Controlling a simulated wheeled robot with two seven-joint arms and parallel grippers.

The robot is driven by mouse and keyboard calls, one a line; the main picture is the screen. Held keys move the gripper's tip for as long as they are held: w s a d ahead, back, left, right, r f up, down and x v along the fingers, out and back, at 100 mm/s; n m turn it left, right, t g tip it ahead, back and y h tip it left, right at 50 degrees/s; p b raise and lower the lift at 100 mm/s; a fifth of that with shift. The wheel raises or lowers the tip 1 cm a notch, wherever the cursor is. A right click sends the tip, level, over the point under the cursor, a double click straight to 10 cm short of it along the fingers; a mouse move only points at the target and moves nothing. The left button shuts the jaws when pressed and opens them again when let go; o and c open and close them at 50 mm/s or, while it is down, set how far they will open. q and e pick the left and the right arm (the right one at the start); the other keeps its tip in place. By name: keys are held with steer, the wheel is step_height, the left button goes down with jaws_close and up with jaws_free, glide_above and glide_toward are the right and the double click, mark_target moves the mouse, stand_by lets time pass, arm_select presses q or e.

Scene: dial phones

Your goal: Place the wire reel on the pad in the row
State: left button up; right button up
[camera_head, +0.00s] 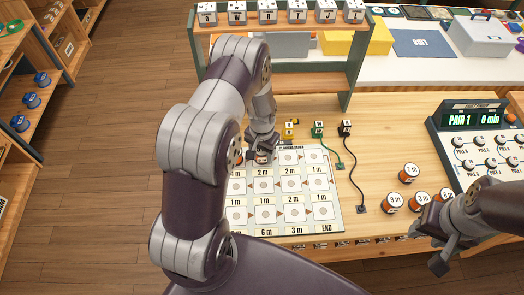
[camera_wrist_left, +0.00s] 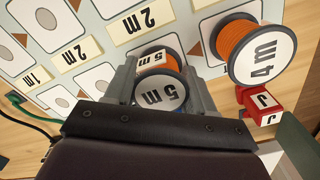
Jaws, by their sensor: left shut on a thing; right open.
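My left gripper (camera_head: 262,147) is shut on an orange-wound wire reel marked 5 m (camera_wrist_left: 161,92), with one finger on each side of it. My right gripper (camera_head: 441,258) is open and empty at the lower right, near the loose reels.
Loose reels marked 1 m (camera_head: 409,173), 9 m (camera_head: 392,203) and 3 m (camera_head: 420,201) stand right of the board. Green and black cables (camera_head: 361,209) lie between. A rack of lettered blocks (camera_head: 280,48) is behind.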

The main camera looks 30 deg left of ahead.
arm_select(q)
steer(key=o, duration=1.1)
steer(key=shift+f, duration=0.1)
steer(key=shift+r, duration=0.35)
step_height(320, 180, up, 12)
steer(key=b, duration=0.1)
steer(key=s+d+r, duration=0.4)
steer(key=s, duration=0.3)
steer(key=s+d+r+t, duration=0.1)
steer(key=s+d+r, duration=0.2)
steer(key=s, duration=0.3)
steer(key=shift+s+d+r, duration=0.4)
steer(key=shift+d, duration=0.2)
